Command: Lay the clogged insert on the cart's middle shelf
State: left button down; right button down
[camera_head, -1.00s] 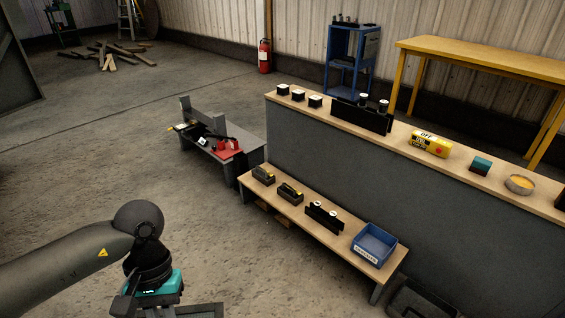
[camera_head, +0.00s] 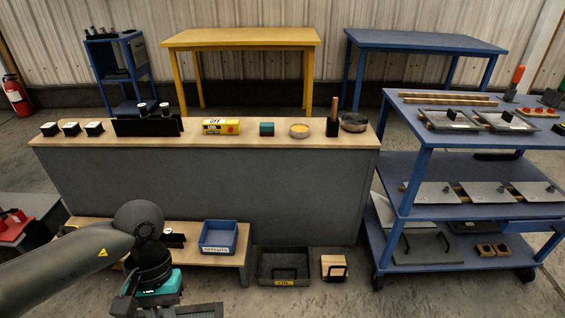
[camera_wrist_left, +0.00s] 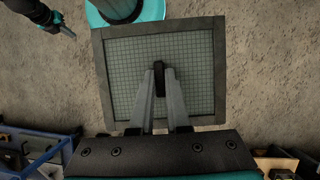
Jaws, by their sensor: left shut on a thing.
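My left gripper (camera_wrist_left: 160,80) is shut on the dark knob of a square insert (camera_wrist_left: 118,75), a grey frame with fine mesh. The insert hangs over the concrete floor in the left wrist view; whether its mesh is clogged I cannot tell. In the head view only its frame edge shows at the bottom, beside my left wrist. The blue cart stands at the right. Its middle shelf (camera_head: 450,168) carries several flat grey plates (camera_head: 430,193) along the front; bare shelf shows behind them. What seems to be my right gripper (camera_wrist_left: 66,31) shows small at the wrist view's top left.
The cart's top shelf (camera_head: 405,98) holds two framed inserts (camera_head: 447,121) and other parts. A black bin (camera_head: 283,268) and wooden block (camera_head: 333,269) sit on the floor.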

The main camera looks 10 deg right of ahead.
aim_at(500, 168)
jog(key=z, duration=1.5)
jog(key=i+l+z, duration=0.2)
jog(key=z, duration=0.2)
jog(key=i+l+z, duration=0.1)
jog(key=i+z, duration=0.5)
jog(key=i, duration=1.2)
jog(key=i+l+z, duration=0.1)
jog(key=i+z, duration=0.25)
jog(key=i, duration=0.25)
jog(key=i+j+z, duration=0.1)
jog(key=i+z, duration=0.25)
jog(key=i, duration=0.3)
jog(key=i+l+u, duration=0.15)
jog(key=i, duration=1.05)
jog(key=i+j+u, duration=0.1)
jog(key=i+u, duration=0.75)
jog(key=i+l+u, duration=0.2)
jog(key=i+u, duration=0.2)
jog(key=i+j+u, duration=0.2)
jog(key=i+u, duration=0.5)
jog(key=u, duration=0.15)
jog(key=i+u, duration=0.4)
jog(key=i+l+u, duration=0.1)
jog(key=i+u, duration=0.25)
jog(key=i, duration=0.85)
